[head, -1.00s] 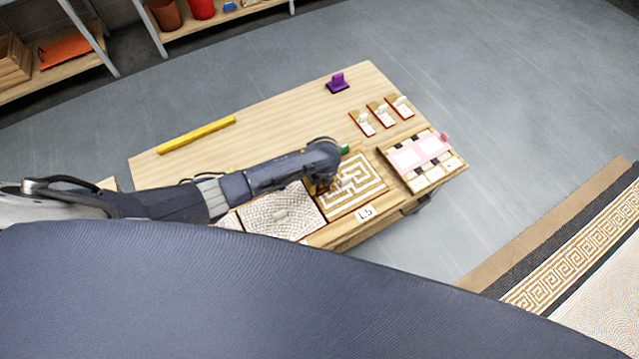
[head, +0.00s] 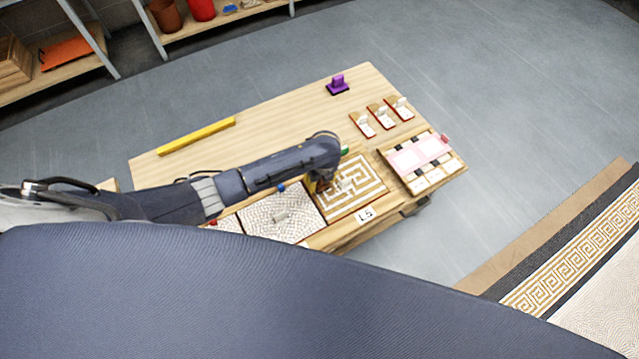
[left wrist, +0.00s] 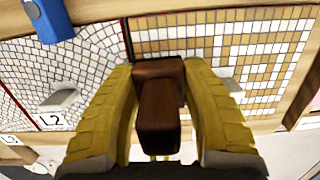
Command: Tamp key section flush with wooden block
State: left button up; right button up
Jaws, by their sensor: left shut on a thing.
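The key section (head: 362,172), a square panel with a tan and white key pattern, lies at the front of the table, right of the pebble-like white panel. It also shows in the left wrist view (left wrist: 222,42), behind the fingers. My left gripper (left wrist: 160,75) is shut on the brown wooden block (left wrist: 159,118), which sits between its yellow finger pads. In the head view my left gripper (head: 322,184) is at the left part of the key section. The block hides part of that panel, and I cannot tell whether it touches the panel. My right gripper is not in view.
A pink-topped panel (head: 415,155) lies to the right. Small red-edged pieces (head: 380,116), a purple stamp-like thing (head: 338,85) and a yellow bar (head: 197,136) lie farther back. The table's back middle is clear.

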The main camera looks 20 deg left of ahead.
pick_arm(q)
jog(key=shift+r, duration=1.8)
